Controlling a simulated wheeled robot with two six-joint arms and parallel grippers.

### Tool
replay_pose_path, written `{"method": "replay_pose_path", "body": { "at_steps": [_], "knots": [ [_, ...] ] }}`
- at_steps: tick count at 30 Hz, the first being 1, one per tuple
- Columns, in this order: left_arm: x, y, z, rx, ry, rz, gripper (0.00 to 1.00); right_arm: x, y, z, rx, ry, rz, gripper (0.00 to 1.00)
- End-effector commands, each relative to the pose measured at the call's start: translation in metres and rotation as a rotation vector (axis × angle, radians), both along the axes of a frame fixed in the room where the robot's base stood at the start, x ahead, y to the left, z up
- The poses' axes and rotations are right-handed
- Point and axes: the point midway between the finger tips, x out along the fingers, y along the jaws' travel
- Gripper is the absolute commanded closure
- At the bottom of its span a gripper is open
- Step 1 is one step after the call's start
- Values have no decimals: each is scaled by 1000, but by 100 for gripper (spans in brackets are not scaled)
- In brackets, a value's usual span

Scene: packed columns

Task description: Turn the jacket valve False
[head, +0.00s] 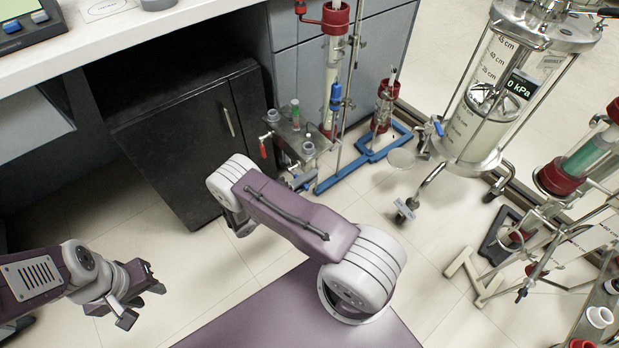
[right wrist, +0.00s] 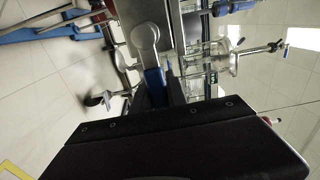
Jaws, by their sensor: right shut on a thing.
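In the right wrist view a blue valve lever (right wrist: 155,84) with a pale round hub (right wrist: 146,38) sits beside glass and metal fittings. My right gripper (right wrist: 166,98) is shut on this lever; the dark housing below hides part of it. My left gripper (head: 140,301) is open and empty, low at the left, above the floor.
A black cabinet (head: 180,135) stands under the white bench (head: 110,45). A blue stand base (head: 362,158) carries the column. A glass vessel reading 0 kPa (head: 490,110) stands at the right, with another red-capped column (head: 590,155) beyond. Floor is free around the left gripper.

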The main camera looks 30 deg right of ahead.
Motion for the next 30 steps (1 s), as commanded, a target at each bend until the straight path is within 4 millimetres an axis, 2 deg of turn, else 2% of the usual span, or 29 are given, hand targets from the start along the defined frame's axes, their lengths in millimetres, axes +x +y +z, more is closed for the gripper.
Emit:
{"method": "replay_pose_path", "body": {
  "at_steps": [5, 6, 8, 16, 19, 27, 30],
  "knots": [
    [0, 0, 0, 0, 0, 0, 64, 0, 0, 0, -1, 3, 1, 100],
    [0, 0, 0, 0, 0, 0, 64, 0, 0, 0, -1, 3, 1, 76],
    [0, 0, 0, 0, 0, 0, 64, 0, 0, 0, -1, 2, 1, 60],
    [0, 0, 0, 0, 0, 0, 64, 0, 0, 0, -1, 0, 1, 60],
    [0, 0, 3, 0, 0, 0, 64, 0, 7, 1, -1, -1, 4, 60],
    [0, 0, 13, 0, 0, 0, 64, -4, 64, 2, -1, -2, 5, 60],
    [0, 0, 14, 0, 0, 0, 64, -6, 80, 0, -1, -1, 4, 60]
  ]
}}
